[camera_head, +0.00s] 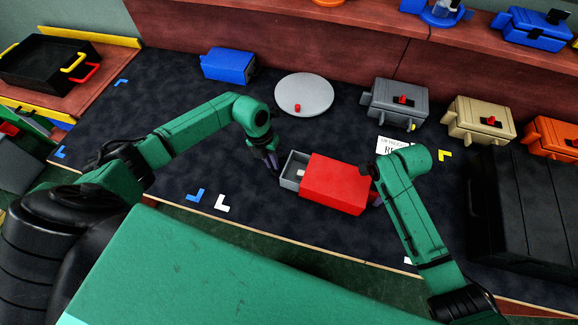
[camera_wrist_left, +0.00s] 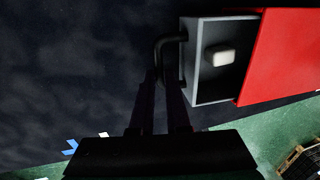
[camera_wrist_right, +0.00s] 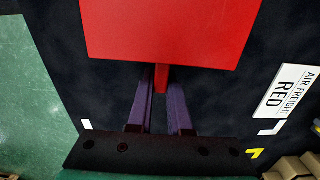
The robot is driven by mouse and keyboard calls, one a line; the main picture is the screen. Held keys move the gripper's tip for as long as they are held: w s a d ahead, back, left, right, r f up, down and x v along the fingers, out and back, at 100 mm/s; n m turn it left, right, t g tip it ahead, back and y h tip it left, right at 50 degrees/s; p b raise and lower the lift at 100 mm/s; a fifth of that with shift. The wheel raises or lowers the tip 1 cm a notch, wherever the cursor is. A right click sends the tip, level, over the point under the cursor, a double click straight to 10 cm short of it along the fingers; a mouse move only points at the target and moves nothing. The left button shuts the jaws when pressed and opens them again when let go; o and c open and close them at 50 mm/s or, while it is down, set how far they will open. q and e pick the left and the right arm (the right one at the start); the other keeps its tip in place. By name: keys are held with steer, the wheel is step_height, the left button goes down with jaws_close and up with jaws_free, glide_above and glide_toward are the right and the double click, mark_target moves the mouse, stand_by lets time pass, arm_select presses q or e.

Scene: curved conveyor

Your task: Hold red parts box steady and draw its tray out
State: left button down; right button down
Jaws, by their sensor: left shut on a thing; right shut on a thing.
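The red parts box (camera_head: 335,183) lies on the dark mat at the middle front; it also shows in the left wrist view (camera_wrist_left: 285,55) and right wrist view (camera_wrist_right: 170,25). Its grey tray (camera_head: 293,170) sticks partly out of the left end, and a small white block (camera_wrist_left: 219,55) lies in the tray. My left gripper (camera_wrist_left: 170,82) is shut on the tray's black handle (camera_wrist_left: 165,45). My right gripper (camera_wrist_right: 161,80) is shut on a red tab (camera_wrist_right: 162,78) at the box's other end. In the head view my right forearm hides that end.
A label reading "AIR FREIGHT RED" (camera_wrist_right: 287,91) lies beside the box. Behind are a grey disc (camera_head: 304,94) with a red knob, a blue box (camera_head: 229,65), and grey (camera_head: 395,100) and tan (camera_head: 480,122) boxes. A large black case (camera_head: 525,215) stands at right.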

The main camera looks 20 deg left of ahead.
arm_select(q)
steer(key=a, duration=0.4)
steer(key=shift+a, duration=0.15)
arm_select(e)
steer(key=shift+d, duration=0.1)
arm_select(q)
steer(key=c, duration=0.9)
jaws_free()
steer(key=r, duration=0.4)
steer(key=a+r, duration=0.1)
steer(key=r, duration=0.7)
steer(key=shift+a, duration=0.4)
